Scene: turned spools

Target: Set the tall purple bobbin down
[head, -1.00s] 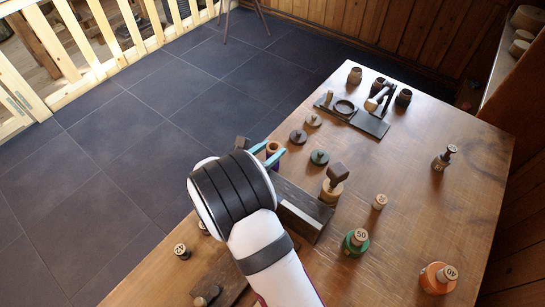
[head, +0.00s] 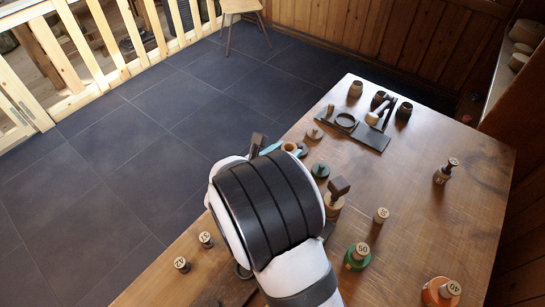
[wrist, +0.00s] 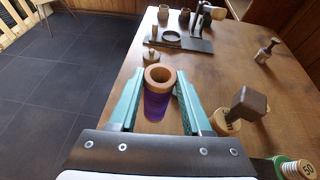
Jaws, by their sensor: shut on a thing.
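In the head view, only the bobbin's wooden top (head: 289,147) shows beside a teal finger of my gripper (head: 280,149). My wrist hides the rest. The bobbin is near the left edge of the wooden table (head: 430,220). I cannot tell whether its base touches the table.
A dark block on a wooden spool (head: 334,203) stands just right of my gripper. Flat discs (head: 320,170) lie beyond it, before a dark rack (head: 372,136). A green spool (head: 357,257) and an orange spool (head: 436,292) stand nearer. The table's right middle is mostly clear.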

